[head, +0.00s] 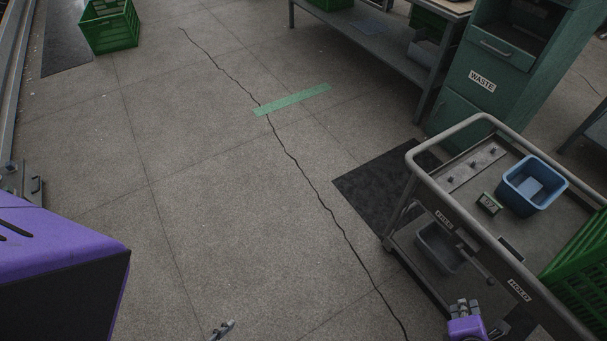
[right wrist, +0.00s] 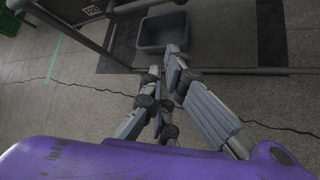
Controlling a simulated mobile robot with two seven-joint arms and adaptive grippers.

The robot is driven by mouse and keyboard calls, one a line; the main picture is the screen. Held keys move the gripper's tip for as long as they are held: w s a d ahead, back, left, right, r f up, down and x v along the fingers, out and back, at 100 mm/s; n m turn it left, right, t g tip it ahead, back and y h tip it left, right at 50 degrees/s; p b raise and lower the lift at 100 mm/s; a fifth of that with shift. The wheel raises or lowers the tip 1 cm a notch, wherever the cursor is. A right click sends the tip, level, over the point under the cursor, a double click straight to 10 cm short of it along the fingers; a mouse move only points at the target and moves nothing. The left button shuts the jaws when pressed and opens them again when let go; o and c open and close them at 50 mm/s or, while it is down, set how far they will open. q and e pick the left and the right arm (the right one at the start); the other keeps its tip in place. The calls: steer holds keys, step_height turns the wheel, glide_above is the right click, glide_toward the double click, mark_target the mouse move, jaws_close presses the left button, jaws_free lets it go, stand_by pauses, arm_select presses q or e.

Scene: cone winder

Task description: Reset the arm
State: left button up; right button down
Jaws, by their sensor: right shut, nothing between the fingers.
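Purple casings of my own body show at the lower left and lower right of the head view.
A cart (head: 470,122) stands at the right, with a blue bin (head: 532,184) and a green crate (head: 585,250) on top. A green waste cabinet (head: 470,95) and a workbench (head: 375,38) are behind it. A green crate (head: 108,28) sits far left. The middle floor is clear.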

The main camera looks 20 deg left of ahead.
arm_select(q)
steer(key=shift+w+r, duration=0.15)
steer(key=shift+w, duration=0.1)
arm_select(e)
steer(key=s+a+r+m+y+p, duration=0.25)
steer(key=s+a+r+m, duration=0.65)
steer(key=m, duration=0.7)
arm_select(q)
steer(key=w+d+r+t+p, duration=0.1)
steer(key=w+r+p, duration=0.3)
steer(key=r, duration=0.5)
steer(key=shift+w+d+p, duration=0.15)
steer(key=shift+p, duration=0.85)
arm_select(e)
steer(key=s+r+m+g, duration=0.1)
steer(key=s+r+m, duration=0.2)
steer(key=s, duration=0.6)
steer(key=s+a+r+m+h, duration=0.1)
steer(key=s+r+m, duration=0.2)
steer(key=s+m, duration=0.4)
steer(key=shift+s+a+r+g, duration=0.25)
steer(key=shift+s+g, duration=0.15)
steer(key=shift+s, duration=0.8)
